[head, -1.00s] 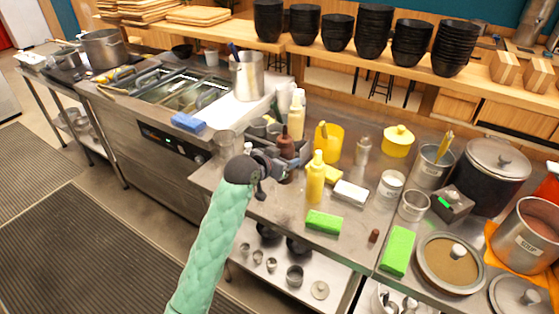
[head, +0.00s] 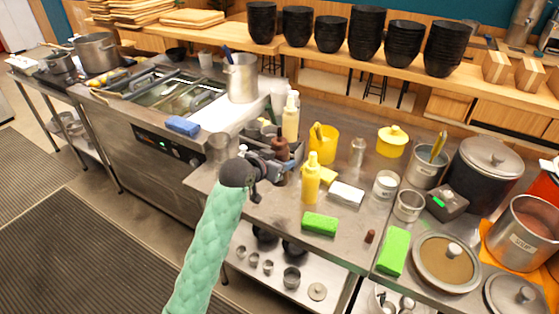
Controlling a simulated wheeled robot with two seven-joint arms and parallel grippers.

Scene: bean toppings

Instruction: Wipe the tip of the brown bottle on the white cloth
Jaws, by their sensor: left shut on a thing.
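The brown bottle (head: 281,149) stands roughly upright at the grey caddy near the counter's front. My left gripper (head: 279,168), on the green-sleeved arm, is shut on it; the fingers and the caddy hide its lower part. I cannot tell whether the bottle is clear of the caddy. The bottle and the cloth are apart. My right gripper is not in view.
A yellow squeeze bottle (head: 311,178) stands between the gripper and the cloth. A cream bottle (head: 290,118) stands behind the brown one. A green sponge (head: 320,223) lies in front.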

